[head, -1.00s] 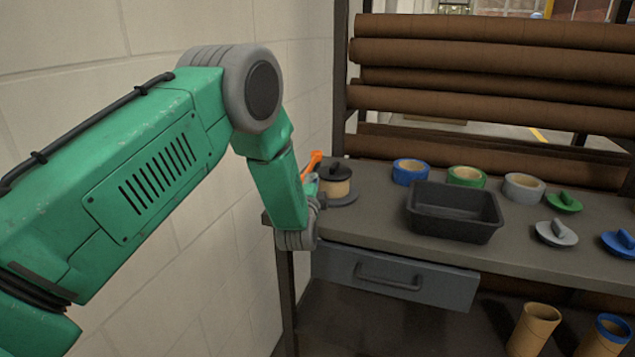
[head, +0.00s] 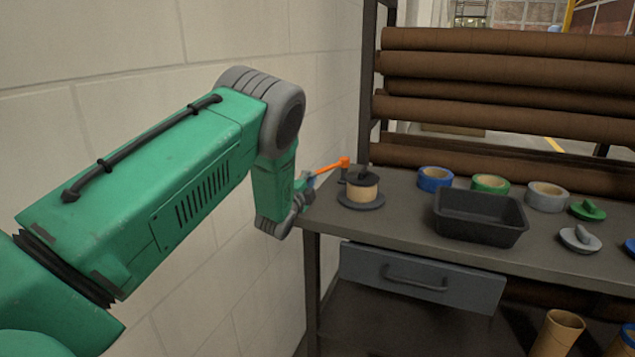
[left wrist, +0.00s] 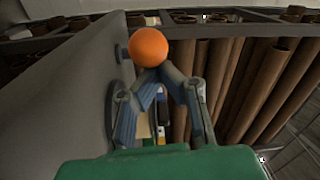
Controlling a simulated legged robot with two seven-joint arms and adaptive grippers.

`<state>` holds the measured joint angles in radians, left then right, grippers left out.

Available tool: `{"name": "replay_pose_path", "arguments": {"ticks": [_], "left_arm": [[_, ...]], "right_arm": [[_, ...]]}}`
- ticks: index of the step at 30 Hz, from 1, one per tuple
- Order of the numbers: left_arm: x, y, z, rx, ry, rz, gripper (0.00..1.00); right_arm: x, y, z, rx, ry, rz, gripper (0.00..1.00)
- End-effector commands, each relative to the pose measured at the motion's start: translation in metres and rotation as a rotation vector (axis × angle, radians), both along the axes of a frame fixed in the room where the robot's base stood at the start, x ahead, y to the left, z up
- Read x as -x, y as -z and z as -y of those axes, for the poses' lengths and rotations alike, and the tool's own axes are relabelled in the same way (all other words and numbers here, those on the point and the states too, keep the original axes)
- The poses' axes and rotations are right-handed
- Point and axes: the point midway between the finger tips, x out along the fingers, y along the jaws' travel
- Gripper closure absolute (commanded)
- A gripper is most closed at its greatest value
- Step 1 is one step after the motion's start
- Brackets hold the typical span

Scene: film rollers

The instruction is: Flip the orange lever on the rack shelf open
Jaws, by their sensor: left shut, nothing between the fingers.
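The orange lever (head: 331,166) is at the left end of the rack shelf (head: 318,213), behind and left of a spool. It slants from an upper right end down left toward my left gripper (head: 308,182). In the left wrist view, the lever's round orange knob (left wrist: 149,47) sits just beyond the fingertips of my left gripper (left wrist: 155,76). The fingers are shut with nothing between them. I cannot tell whether they touch the knob, which hides most of the lever there. My right gripper is not in view.
The black-flanged spool (head: 362,190) stands close to the lever. A black tray (head: 480,218), tape rolls (head: 435,179) and a grey lid (head: 580,239) lie further right. A drawer (head: 420,280) is below. The pale wall (head: 120,110) is close to my left arm.

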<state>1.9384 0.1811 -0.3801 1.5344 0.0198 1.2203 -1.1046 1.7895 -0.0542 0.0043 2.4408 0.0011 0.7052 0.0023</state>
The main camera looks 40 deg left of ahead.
Motion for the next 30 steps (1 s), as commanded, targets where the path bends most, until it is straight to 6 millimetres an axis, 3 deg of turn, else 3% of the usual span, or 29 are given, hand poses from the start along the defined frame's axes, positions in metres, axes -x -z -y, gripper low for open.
{"name": "replay_pose_path", "arguments": {"ticks": [18, 23, 30], "left_arm": [[0.004, -0.001, 0.002, -0.003, 0.000, 0.000, 1.00], [0.026, 0.003, 0.005, 0.001, -0.002, -0.003, 1.00], [0.076, 0.009, 0.018, 0.004, -0.001, -0.004, 1.00]], "right_arm": [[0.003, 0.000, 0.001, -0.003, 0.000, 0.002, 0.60], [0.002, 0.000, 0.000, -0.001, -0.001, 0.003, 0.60], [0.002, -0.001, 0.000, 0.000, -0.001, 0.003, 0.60]]}}
